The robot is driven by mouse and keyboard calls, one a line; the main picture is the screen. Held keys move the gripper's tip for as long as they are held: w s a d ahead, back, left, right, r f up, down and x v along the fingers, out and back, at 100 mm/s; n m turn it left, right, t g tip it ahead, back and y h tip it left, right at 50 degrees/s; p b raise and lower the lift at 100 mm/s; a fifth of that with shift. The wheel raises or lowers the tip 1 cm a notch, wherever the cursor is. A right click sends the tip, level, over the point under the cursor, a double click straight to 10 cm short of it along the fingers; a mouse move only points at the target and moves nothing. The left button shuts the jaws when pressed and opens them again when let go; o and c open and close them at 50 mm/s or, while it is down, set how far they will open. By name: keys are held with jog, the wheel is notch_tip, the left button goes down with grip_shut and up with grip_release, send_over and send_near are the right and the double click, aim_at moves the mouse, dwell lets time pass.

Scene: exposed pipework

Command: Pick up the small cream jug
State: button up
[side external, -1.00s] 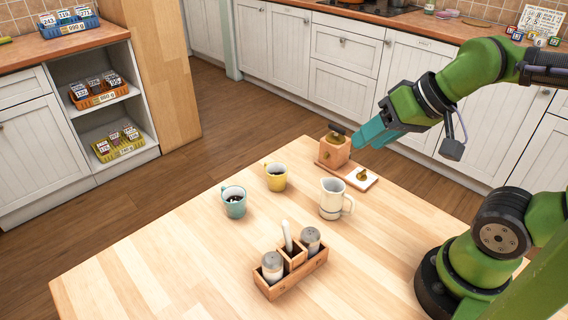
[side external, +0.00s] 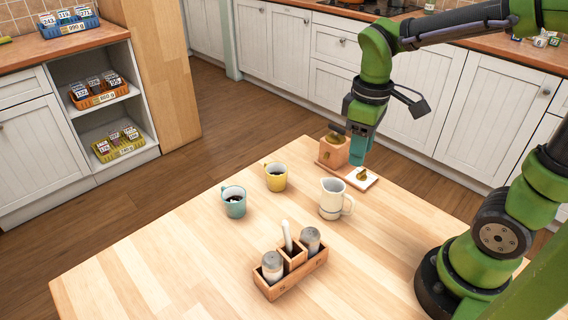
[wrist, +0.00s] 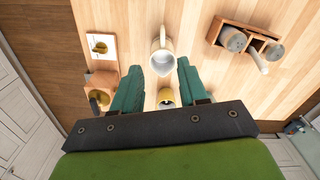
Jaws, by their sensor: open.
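The small cream jug (side external: 331,199) stands upright on the wooden table, its handle to the right in the side view. In the wrist view the jug (wrist: 162,58) is seen from above, just beyond the fingertips and between their lines. My gripper (side external: 358,160) points down above the table's far side, behind and above the jug, not touching it. In the wrist view my gripper (wrist: 157,78) has its two teal fingers spread apart with nothing between the tips.
A yellow mug (side external: 276,178) and a teal mug (side external: 234,203) with dark contents stand left of the jug. A wooden caddy (side external: 290,275) with shakers is in front. A wooden box (side external: 333,153) and a small board with a white tile (side external: 362,179) lie behind.

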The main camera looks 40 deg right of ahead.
send_over(352, 214)
jog(key=w, duration=0.1)
jog(key=f, duration=1.1)
jog(key=shift+d+f, duration=0.3)
jog(key=shift+d, duration=0.05)
jog(key=shift+s+a+f, duration=0.1)
jog(key=shift+s+f, duration=0.1)
jog(key=shift+f, duration=1.15)
jog(key=shift+s+f, duration=0.15)
jog(key=shift+f, duration=1.15)
grip_shut()
